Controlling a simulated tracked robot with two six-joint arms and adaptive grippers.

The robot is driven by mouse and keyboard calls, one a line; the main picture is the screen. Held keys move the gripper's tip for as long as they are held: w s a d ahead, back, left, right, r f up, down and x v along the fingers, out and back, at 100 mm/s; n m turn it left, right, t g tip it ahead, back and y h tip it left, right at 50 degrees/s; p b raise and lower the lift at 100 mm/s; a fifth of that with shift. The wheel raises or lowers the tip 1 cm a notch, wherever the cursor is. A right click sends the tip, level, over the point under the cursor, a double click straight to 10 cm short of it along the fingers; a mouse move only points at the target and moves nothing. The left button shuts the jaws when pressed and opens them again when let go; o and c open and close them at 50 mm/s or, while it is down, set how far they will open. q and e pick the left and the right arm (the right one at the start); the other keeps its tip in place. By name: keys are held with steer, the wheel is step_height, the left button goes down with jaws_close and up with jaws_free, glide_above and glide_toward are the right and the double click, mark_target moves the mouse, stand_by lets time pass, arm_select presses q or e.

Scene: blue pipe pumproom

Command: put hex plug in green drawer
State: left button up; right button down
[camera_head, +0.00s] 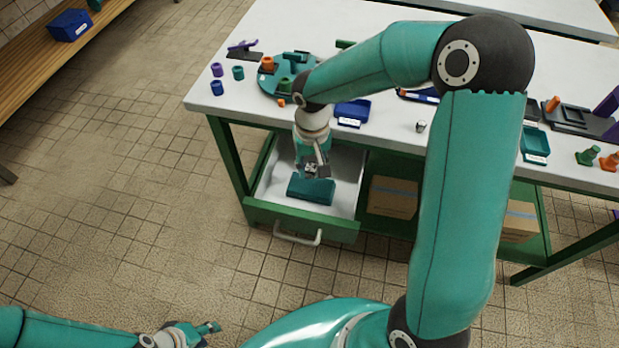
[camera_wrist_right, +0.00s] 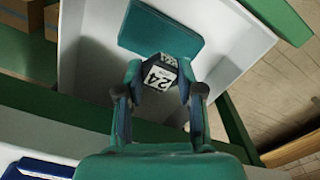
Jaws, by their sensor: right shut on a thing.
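The hex plug (camera_wrist_right: 158,78), with a dark body and white faces marked 24, sits between the fingers of my right gripper (camera_wrist_right: 160,72). It also shows small in the head view (camera_head: 311,169), below my right gripper (camera_head: 314,163). The right gripper is shut on it, pointing down inside the open green drawer (camera_head: 290,216). The drawer's pale interior also shows in the wrist view (camera_wrist_right: 85,60). The plug appears beside or above a teal block in the drawer; contact is unclear. My left gripper (camera_head: 203,331) is low at the left, away from the table; its finger opening is unclear.
The teal block (camera_head: 311,189) lies in the drawer. The white table (camera_head: 385,150) above holds a teal round stand (camera_head: 270,82), a blue tray (camera_head: 352,112) and a small metallic piece (camera_head: 421,126). Cardboard boxes (camera_head: 393,197) stand on the shelf right of the drawer.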

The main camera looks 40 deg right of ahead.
mark_target(311, 185)
steer(key=shift+f+b, duration=0.3)
steer(key=shift+f, duration=2.05)
steer(key=c, duration=0.7)
jaws_free()
step_height(311, 185, up, 12)
steer(key=shift+r+p, duration=0.1)
steer(key=shift+p, duration=0.75)
